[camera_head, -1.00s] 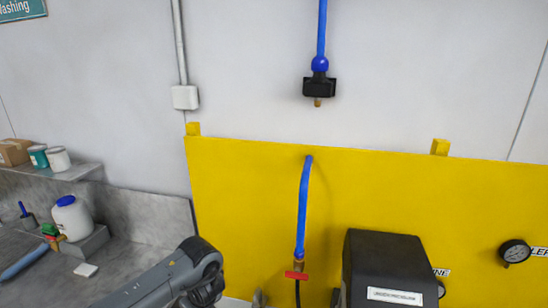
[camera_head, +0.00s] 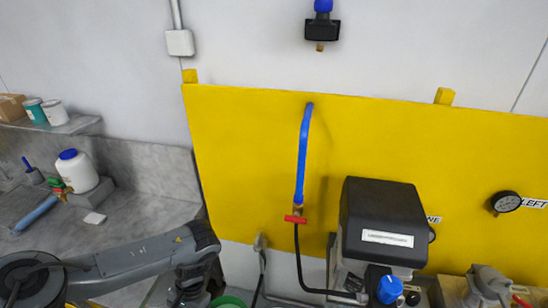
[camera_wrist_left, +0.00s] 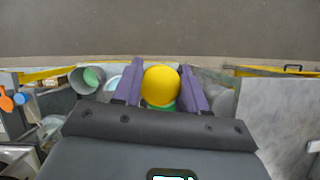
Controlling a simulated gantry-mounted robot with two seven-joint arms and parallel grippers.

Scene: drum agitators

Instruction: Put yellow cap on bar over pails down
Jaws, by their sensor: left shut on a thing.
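The yellow cap (camera_wrist_left: 161,86) is round and smooth in the left wrist view. It sits between the two purple fingers of my left gripper (camera_wrist_left: 160,78), which is shut on it. A green thing shows just behind the cap. A grey pail (camera_wrist_left: 84,82) with green inside stands left of the fingers. Part of a green pail (camera_head: 229,301) shows at the bottom edge of the head view. My left arm enters there from the lower left, but its fingers are out of frame. I cannot make out the bar. My right gripper is not seen.
A black-hooded machine (camera_head: 384,222) with a blue knob stands before the yellow panel (camera_head: 250,150). A blue hose (camera_head: 305,150) with a red valve hangs left of it. A white jar (camera_head: 76,171) and other items occupy the grey counter at left.

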